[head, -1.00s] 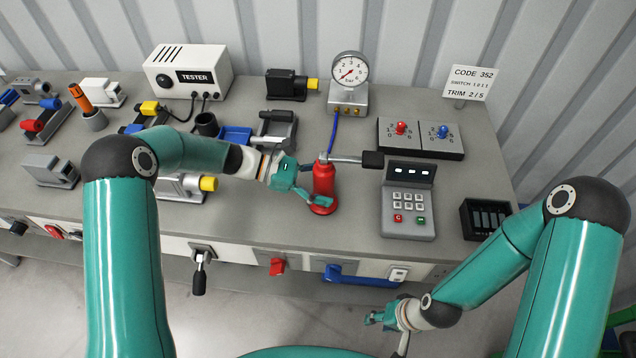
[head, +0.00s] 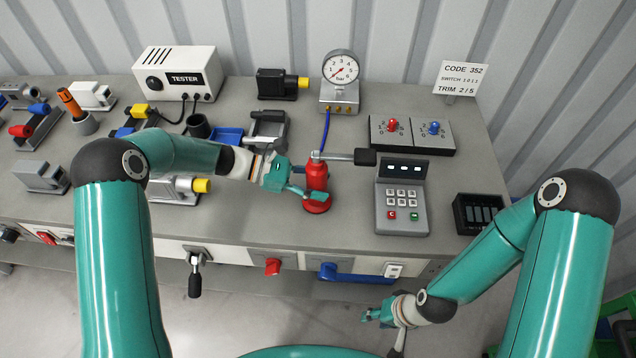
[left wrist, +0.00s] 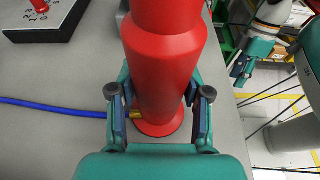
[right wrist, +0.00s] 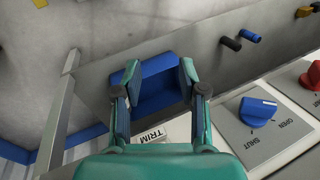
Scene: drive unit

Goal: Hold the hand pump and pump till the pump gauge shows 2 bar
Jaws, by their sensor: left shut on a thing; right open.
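The red hand pump (head: 317,180) stands upright on the bench, with its grey lever and black grip (head: 364,157) pointing right and about level. My left gripper (head: 302,191) is shut around the pump's body; in the left wrist view the fingers (left wrist: 160,110) press on both sides of the red body (left wrist: 165,60). The pump gauge (head: 341,68) stands behind, joined by a blue hose (head: 326,130); its red needle points to the lower left, near the low end. My right gripper (head: 372,314) is open and empty, low in front of the bench's front edge.
A keypad unit (head: 402,197) stands right of the pump, with a two-knob panel (head: 412,133) behind it and a black slotted box (head: 478,214) at right.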

